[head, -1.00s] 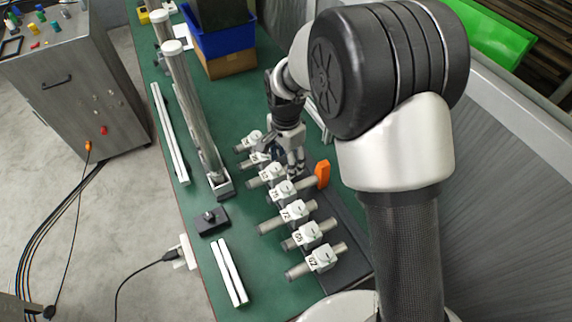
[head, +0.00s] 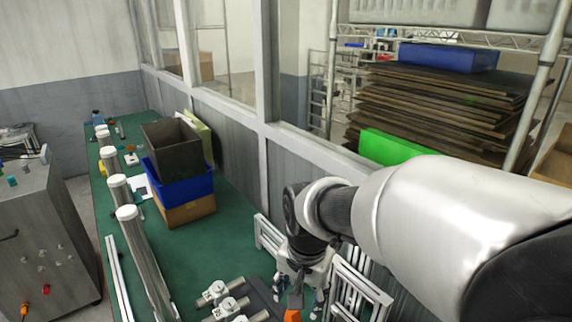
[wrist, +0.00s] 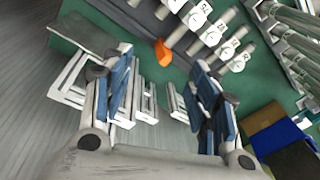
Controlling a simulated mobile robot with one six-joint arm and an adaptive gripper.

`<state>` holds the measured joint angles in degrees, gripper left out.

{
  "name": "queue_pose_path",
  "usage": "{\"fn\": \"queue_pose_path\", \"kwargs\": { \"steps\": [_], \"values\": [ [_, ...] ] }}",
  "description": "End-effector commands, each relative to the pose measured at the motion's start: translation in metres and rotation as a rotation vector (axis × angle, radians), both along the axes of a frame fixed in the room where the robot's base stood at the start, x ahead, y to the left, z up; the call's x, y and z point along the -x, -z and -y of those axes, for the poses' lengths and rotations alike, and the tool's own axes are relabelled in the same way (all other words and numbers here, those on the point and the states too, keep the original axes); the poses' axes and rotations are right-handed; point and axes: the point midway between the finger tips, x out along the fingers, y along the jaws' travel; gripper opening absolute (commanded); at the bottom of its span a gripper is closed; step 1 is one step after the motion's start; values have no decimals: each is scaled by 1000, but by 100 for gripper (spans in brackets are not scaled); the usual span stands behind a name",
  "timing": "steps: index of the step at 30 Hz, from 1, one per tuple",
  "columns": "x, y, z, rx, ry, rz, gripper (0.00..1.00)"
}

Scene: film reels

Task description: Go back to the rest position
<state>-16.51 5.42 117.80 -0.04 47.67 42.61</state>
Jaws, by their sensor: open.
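My gripper (head: 303,292) hangs low over the right side of the green table in the head view, near the wall side. In the wrist view its two blue-padded fingers (wrist: 163,85) are spread wide, with nothing held between them. An orange block (wrist: 163,52) shows beyond the fingers in the wrist view, and partly beside the gripper in the head view (head: 294,308). A row of white labelled clamps on metal rods (wrist: 212,35) lies past it. In the head view only some of these clamps (head: 216,292) show at the bottom edge.
Silver metal frames (head: 362,288) stand close to my gripper at the wall side. A blue bin (head: 181,186) with a dark box (head: 172,148) in it sits on a cardboard box further back. Tall metal cylinders (head: 146,262) line the left side. Green table between is clear.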

Motion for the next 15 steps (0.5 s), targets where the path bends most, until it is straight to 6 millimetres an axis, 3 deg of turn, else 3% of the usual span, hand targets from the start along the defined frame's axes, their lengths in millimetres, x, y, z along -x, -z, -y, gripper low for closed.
{"fn": "queue_pose_path", "kwargs": {
  "steps": [1, 6, 10, 15],
  "values": [
    [14, -18, 16, 1, -30, 33, 54],
    [68, -54, 61, 37, -164, 118, 54],
    [112, -66, 87, 78, -264, 178, 54],
    [155, -67, 107, 134, -367, 234, 54]
  ]
}}
